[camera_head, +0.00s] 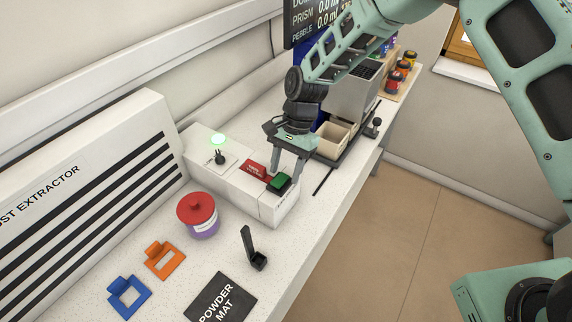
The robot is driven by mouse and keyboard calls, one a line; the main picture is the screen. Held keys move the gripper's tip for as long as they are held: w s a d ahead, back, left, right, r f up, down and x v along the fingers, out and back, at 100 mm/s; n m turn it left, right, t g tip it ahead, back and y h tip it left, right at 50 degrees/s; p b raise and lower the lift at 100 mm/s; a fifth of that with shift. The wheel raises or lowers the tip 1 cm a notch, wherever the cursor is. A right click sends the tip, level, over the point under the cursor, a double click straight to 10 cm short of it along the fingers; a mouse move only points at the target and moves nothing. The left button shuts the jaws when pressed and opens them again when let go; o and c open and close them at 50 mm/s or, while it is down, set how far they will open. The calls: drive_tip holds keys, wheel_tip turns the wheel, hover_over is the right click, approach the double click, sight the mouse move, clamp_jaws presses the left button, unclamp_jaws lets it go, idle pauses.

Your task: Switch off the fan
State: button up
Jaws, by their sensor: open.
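The fan appears to be the white dust extractor (80,185) with black slots at the left. Beside it is a long white control box (235,185). On the box are a lit green lamp (217,139), a small black toggle or knob (220,157), a red block with small unreadable lettering (253,169) and a green block (279,182). My gripper (285,172) is open, pointing down at the right end of the box, close to the green block. I cannot tell whether its fingers touch the block.
A purple jar with a red lid (198,215), an orange holder (163,259), a blue holder (128,297), a black stand (254,252) and a powder mat (220,300) lie in front. Behind my gripper are a beige bin (333,139) and several jars (396,78).

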drive_tip(key=c, duration=1)
drive_tip(key=shift+s+a+r+t+h+b, duration=0.15)
drive_tip(key=shift+s+t+h+b, duration=0.05)
drive_tip(key=shift+t+h+b, duration=0.35)
drive_tip(key=shift+s+a+r+t+h+b, duration=0.1)
drive_tip(key=shift+s+a+t+h+b, duration=0.1)
drive_tip(key=shift+t+h+b, duration=0.35)
drive_tip(key=shift+s+r+t+h+b, duration=0.15)
drive_tip(key=shift+t+h+b, duration=0.25)
drive_tip(key=shift+t, duration=0.4)
drive_tip(key=shift+r, duration=0.1)
drive_tip(key=o, duration=1)
